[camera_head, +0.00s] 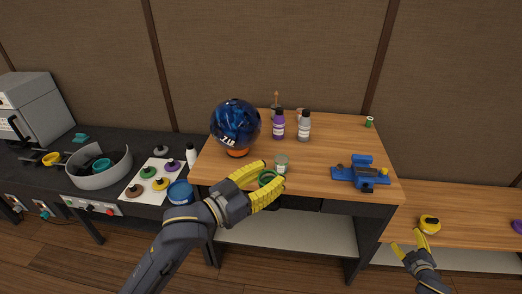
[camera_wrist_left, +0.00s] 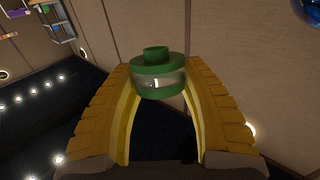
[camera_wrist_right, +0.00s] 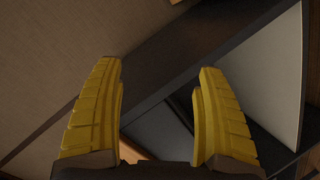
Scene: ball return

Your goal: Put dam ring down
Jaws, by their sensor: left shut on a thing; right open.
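In the left wrist view, the dam ring (camera_wrist_left: 158,86) shows as a round green piece with a clear band and a small knob, between the fingertips. I cannot tell whether it touches the bench. A small clear jar (camera_head: 281,163) stands just behind it. My right gripper (camera_head: 409,243) is open and empty at the lower right; its spread fingers show in the right wrist view (camera_wrist_right: 160,85).
A blue bowling ball (camera_head: 235,122) sits on an orange stand (camera_head: 238,152). A purple bottle (camera_head: 278,126) and grey bottle (camera_head: 304,127) stand at the back. A blue vise (camera_head: 361,172) is at the right. The bench between jar and vise is clear. A yellow piece (camera_head: 429,223) lies on the lower right bench.

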